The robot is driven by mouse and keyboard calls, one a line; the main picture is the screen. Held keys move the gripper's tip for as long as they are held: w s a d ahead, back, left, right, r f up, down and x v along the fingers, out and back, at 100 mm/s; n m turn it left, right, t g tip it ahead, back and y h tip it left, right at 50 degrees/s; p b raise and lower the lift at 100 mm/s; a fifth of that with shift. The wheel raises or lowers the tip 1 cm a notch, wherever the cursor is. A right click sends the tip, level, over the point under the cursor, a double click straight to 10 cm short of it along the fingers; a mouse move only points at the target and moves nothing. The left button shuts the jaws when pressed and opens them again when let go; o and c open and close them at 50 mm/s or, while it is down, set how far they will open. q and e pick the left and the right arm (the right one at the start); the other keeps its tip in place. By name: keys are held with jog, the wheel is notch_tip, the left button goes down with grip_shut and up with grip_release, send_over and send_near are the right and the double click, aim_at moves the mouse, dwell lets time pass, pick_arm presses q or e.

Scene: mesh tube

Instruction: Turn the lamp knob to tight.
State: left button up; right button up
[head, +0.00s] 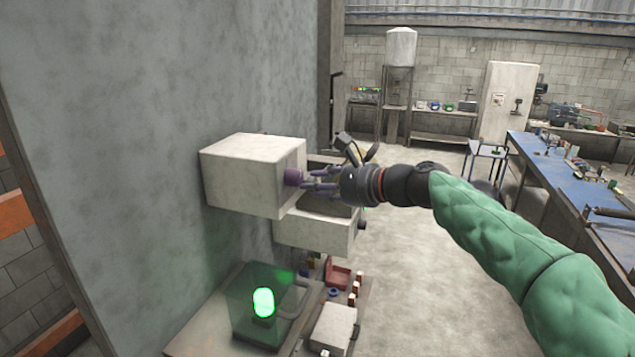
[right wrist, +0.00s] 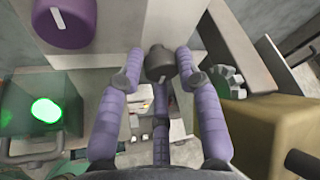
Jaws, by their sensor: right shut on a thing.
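A white box (head: 245,172) on the wall carries a purple knob (head: 293,177). The purple knob shows large at the upper left in the right wrist view (right wrist: 60,22), outside my fingers. My right gripper (head: 314,181) reaches in from the right at the box's face. In the right wrist view, its purple fingers (right wrist: 160,72) are closed around a dark knob (right wrist: 158,60) with a pale mark. In the head view that knob is hidden behind my fingers. A green lamp (head: 263,302) glows inside a clear case below. My left gripper is not in view.
A second white box (head: 318,232) sits just below my right gripper. A grey-green toothed wheel (right wrist: 226,82) is right of my fingers in the wrist view. A shelf below holds a small white box (head: 333,328) and red parts.

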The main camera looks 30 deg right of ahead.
jog(key=shift+d+r, duration=0.2)
jog(key=shift+r, duration=0.05)
jog(key=o, duration=1.1)
jog(key=shift+d+f, duration=0.2)
jog(key=shift+f, duration=0.05)
jog(key=shift+a, duration=0.1)
jog(key=v, duration=1.2)
jog(key=shift+w, duration=0.1)
